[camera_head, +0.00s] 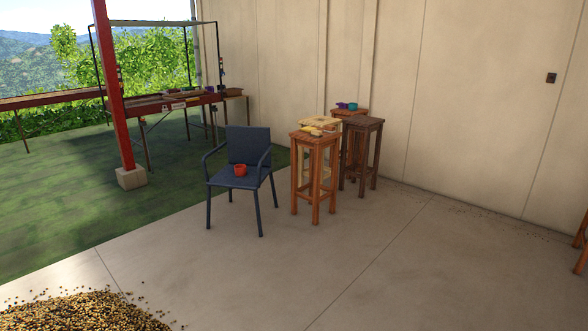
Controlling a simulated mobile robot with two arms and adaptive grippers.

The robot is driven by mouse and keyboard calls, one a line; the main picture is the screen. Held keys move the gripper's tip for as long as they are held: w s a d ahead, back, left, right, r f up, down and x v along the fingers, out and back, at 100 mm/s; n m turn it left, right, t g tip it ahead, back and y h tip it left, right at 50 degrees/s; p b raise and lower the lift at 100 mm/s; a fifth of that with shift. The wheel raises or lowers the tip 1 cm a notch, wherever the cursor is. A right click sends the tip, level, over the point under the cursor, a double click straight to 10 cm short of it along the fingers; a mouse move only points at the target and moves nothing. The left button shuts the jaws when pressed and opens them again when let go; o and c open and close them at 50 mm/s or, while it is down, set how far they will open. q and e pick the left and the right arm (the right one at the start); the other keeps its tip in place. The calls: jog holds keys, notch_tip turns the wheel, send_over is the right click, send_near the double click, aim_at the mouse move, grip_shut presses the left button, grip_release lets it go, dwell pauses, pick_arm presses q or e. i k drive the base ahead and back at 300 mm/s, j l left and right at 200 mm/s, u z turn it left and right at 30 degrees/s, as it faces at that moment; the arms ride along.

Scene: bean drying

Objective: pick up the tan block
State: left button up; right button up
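Small yellow and tan items (314,130) lie on top of the front wooden stool (315,139). They are too small to tell whether one of them is the tan block. Neither of my grippers shows in the head view.
A dark chair (248,146) with a red cup (240,170) on its seat stands left of the stools. A dark brown stool (362,123) is at the right. Purple and teal cups (347,106) sit behind. Beans (85,312) are heaped at lower left. The concrete floor (290,275) in front is clear.

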aim_at(314, 134)
jog(key=i, duration=5.35)
